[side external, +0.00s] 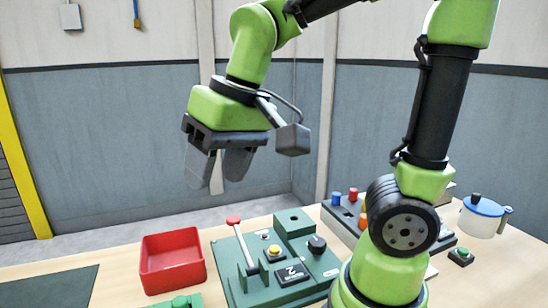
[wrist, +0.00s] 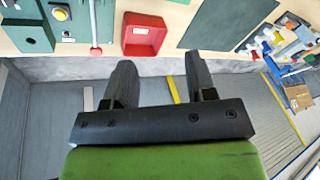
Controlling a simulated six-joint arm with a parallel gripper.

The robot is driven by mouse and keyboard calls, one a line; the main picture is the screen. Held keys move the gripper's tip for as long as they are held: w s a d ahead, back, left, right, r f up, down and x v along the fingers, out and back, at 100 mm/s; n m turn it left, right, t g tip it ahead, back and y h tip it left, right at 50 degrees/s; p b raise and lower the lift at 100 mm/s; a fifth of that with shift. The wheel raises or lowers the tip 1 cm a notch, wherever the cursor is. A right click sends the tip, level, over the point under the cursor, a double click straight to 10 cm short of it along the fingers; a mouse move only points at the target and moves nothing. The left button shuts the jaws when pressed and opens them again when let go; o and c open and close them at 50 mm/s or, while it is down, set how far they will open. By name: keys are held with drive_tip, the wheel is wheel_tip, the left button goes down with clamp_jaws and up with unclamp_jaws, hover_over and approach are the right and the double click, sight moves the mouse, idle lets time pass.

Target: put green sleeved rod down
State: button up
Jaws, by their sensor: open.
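My gripper (side external: 219,175) is raised high above the table, its two dark fingers spread with nothing between them. In the wrist view, the fingers (wrist: 159,65) are also apart and empty. I cannot make out a green sleeved rod for certain in either view. A small green piece (side external: 182,301) at the bottom edge of the side view is cut off, so I cannot tell what it is.
A red tray (side external: 172,260) stands on the table, also in the wrist view (wrist: 144,34). Beside it is a green panel (side external: 278,270) with a red-topped lever (side external: 240,240). A dark green mat (side external: 50,285) lies left. A white pot (side external: 482,216) stands far right.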

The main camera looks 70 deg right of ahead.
drive_tip(key=s+d+r+t, duration=0.1)
drive_tip(key=s+d+t, duration=0.1)
drive_tip(key=s, duration=0.5)
drive_tip(key=shift+s+r+m+t, duration=0.2)
drive_tip(key=shift+r+m+t, duration=0.2)
drive_tip(key=shift+t, duration=0.5)
